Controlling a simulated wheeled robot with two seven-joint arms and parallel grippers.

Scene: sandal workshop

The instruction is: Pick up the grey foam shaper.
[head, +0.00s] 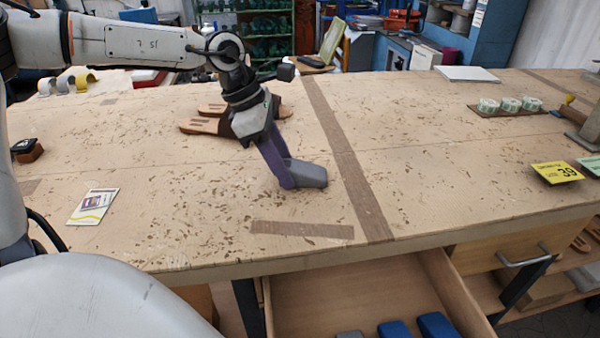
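The grey foam shaper (310,175) is a small rounded block at the middle of the workbench, at or just above its top. My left gripper (283,170) points down at its left end. One purple finger overlaps the near side of that end; the other finger is mostly hidden behind. The fingers are at the shaper, but I cannot tell whether they press on it. Another grey piece (350,334) shows partly in the open drawer, cut off by the picture's bottom edge. My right gripper is out of view.
The workbench (430,170) is strewn with brown scraps. Wooden sandal soles (205,125) lie behind my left gripper. An open drawer (355,290) juts out below the front edge, with blue pieces (437,326) inside. A yellow card (556,172) and small tubs (508,104) are at right.

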